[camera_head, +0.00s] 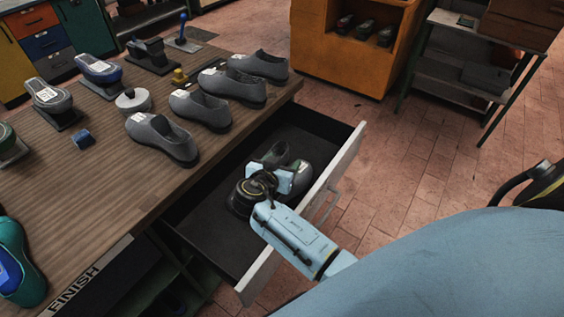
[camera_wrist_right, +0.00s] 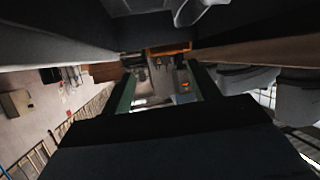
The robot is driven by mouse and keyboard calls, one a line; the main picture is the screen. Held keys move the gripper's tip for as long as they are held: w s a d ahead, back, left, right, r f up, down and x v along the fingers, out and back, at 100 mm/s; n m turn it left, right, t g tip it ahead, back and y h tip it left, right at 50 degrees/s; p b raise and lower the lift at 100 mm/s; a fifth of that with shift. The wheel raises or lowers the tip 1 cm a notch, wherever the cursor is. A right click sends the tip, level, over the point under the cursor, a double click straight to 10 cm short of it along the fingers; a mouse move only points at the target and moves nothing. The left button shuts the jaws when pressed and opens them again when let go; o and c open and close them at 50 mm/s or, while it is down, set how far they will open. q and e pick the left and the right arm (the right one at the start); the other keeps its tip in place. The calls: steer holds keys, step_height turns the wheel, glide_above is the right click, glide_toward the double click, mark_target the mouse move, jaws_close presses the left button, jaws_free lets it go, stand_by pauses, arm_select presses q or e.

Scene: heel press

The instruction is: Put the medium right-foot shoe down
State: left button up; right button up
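My right gripper (camera_head: 272,177) is inside the open drawer (camera_head: 207,234), low over grey shoes at its far end. One grey shoe (camera_head: 276,154) shows just behind the gripper, and another (camera_head: 301,176) shows at its right side. The gripper covers parts of both shoes. I cannot tell whether its fingers are closed on either one. The frames do not show which shoe is the medium right-foot one. The right wrist view shows grey shapes at the top edge, but no clear grip. My left gripper is not in view.
Several grey shoes, including the nearest one (camera_head: 163,139), stand on the wooden table (camera_head: 110,180) left of the drawer. Blue-and-grey items (camera_head: 99,70) stand farther left. The drawer front (camera_head: 340,170) forms a raised edge. The drawer's near part is empty.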

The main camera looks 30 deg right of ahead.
steer(key=shift+o, duration=0.6)
steer(key=r+v, duration=0.1)
steer(key=v, duration=1.1)
steer(key=shift+r, duration=0.2)
